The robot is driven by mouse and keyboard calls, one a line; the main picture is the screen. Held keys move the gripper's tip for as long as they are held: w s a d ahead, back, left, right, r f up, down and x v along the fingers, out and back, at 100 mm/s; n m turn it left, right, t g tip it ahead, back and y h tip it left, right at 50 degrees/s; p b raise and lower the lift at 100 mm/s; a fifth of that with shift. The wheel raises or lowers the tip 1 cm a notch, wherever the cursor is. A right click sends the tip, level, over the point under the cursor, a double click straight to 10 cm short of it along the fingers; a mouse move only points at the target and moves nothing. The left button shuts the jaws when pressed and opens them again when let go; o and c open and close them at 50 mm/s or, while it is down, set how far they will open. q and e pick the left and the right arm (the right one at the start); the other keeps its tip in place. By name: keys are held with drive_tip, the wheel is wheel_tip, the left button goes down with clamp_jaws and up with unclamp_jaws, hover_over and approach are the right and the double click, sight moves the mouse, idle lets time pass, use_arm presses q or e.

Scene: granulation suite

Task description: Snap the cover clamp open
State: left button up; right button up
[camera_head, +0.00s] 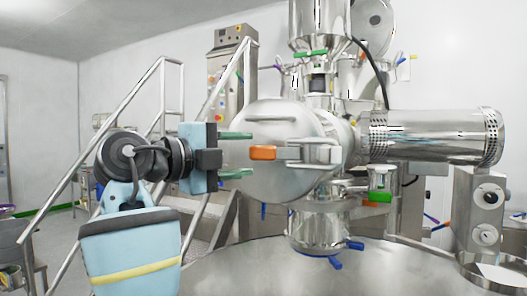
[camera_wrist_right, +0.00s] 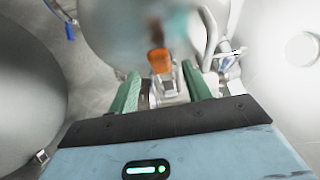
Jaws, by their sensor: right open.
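The cover clamp (camera_head: 310,152) is a metal latch on the front of the round steel cover (camera_head: 285,185), with an orange handle tip (camera_head: 263,153) pointing left. My right gripper (camera_head: 247,154) is open, its two green fingers one above the other, just left of the orange tip in the head view. In the right wrist view the orange tip (camera_wrist_right: 160,60) and the metal lever behind it lie between the fingers of my right gripper (camera_wrist_right: 160,76). I cannot tell whether either finger touches the clamp. My left gripper is not in view.
A grey bar handle (camera_head: 262,119) crosses the cover above the clamp. A perforated steel cylinder (camera_head: 432,136) extends to the right. A large round steel surface (camera_head: 300,272) fills the lower foreground. Stairs with metal railings (camera_head: 92,150) stand behind my arm.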

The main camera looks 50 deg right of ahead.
sight(257, 154)
drive_tip(key=d, duration=0.3)
drive_tip(key=d+p, duration=0.1)
drive_tip(key=d, duration=0.1)
drive_tip(key=shift+s+d, duration=0.3)
drive_tip(key=shift+s, duration=0.05)
clamp_jaws()
